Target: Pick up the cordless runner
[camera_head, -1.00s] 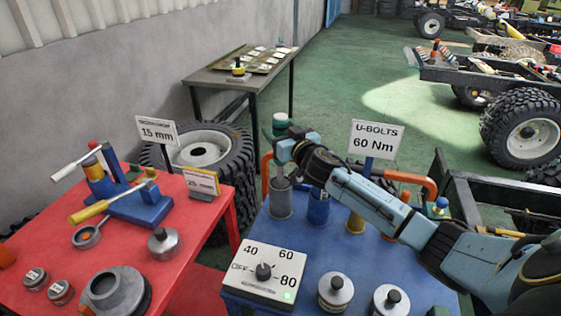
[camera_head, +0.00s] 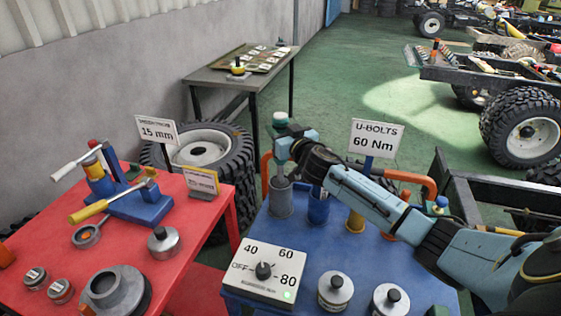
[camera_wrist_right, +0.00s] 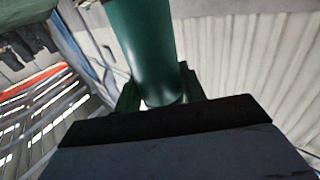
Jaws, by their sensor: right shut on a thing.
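The tool I take to be the cordless runner has a green upper end (camera_head: 280,118) that shows above my right gripper (camera_head: 285,149) in the head view. A grey lower part (camera_head: 281,170) hangs under the gripper, over the grey cup-shaped holder (camera_head: 280,204) on the blue table. I cannot tell whether its lower end is clear of the cup. In the wrist view my right gripper (camera_wrist_right: 160,95) is shut on the green cylindrical body (camera_wrist_right: 145,45). My left gripper is not in view.
A blue holder (camera_head: 318,210) and a yellow one (camera_head: 355,222) stand beside the grey cup. The U-BOLTS 60 Nm sign (camera_head: 376,137) rises behind. The dial box (camera_head: 264,272) and knobbed weights (camera_head: 335,290) are nearer. A red table (camera_head: 195,235) is at left.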

